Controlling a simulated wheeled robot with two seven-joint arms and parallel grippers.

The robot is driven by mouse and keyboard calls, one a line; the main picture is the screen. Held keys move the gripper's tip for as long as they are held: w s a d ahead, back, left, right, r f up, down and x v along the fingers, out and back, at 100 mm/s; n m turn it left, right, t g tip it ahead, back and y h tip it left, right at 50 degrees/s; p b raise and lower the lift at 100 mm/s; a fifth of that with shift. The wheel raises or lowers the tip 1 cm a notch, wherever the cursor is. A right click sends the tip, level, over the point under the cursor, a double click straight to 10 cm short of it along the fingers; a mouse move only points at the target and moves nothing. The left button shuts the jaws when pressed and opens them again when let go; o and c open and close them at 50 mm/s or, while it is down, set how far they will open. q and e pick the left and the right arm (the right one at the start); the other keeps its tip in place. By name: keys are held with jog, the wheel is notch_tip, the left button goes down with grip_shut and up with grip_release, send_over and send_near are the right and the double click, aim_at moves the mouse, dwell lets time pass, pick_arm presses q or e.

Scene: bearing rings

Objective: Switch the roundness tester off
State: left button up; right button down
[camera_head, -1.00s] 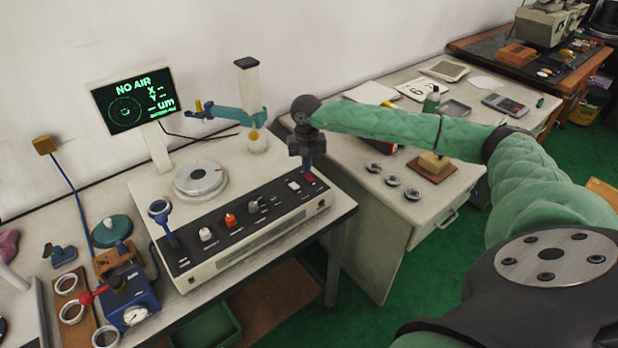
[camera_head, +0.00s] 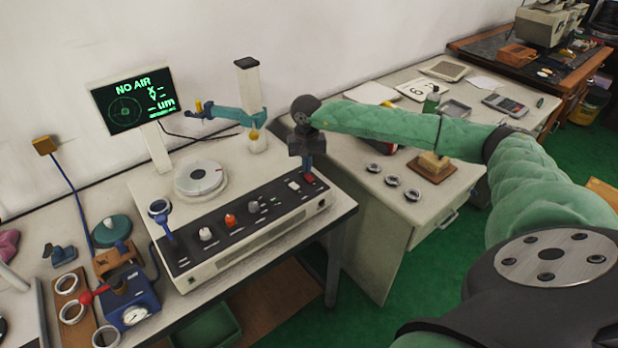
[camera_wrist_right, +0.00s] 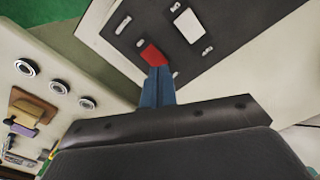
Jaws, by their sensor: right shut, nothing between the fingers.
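The roundness tester (camera_head: 250,245) stands on the left table, with a black front panel of knobs and switches. Its screen (camera_head: 131,100) is lit and reads "NO AIR". A red switch (camera_wrist_right: 152,55) sits at the panel's right end, beside a white switch (camera_wrist_right: 188,25); in the head view the red switch (camera_head: 309,179) shows just under my fingers. My right gripper (camera_head: 307,170) is shut and empty, pointing down at the red switch. In the wrist view its blue fingertips (camera_wrist_right: 157,78) are at the red switch's edge; I cannot tell whether they touch. My left gripper is not in view.
A turntable (camera_head: 200,178) and a teal probe arm (camera_head: 235,115) stand on the tester behind the panel. The right desk holds several bearing rings (camera_head: 392,181) and a wooden block (camera_head: 433,167). A blue gauge fixture (camera_head: 130,300) is at the lower left.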

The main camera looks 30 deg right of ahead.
aim_at(307, 175)
jog(key=shift+f+b, duration=0.9)
jog(key=shift+f, duration=0.05)
dwell(0.9)
jog(key=shift+r, duration=0.15)
jog(key=shift+r+p, duration=0.5)
jog(key=shift+r, duration=2.9)
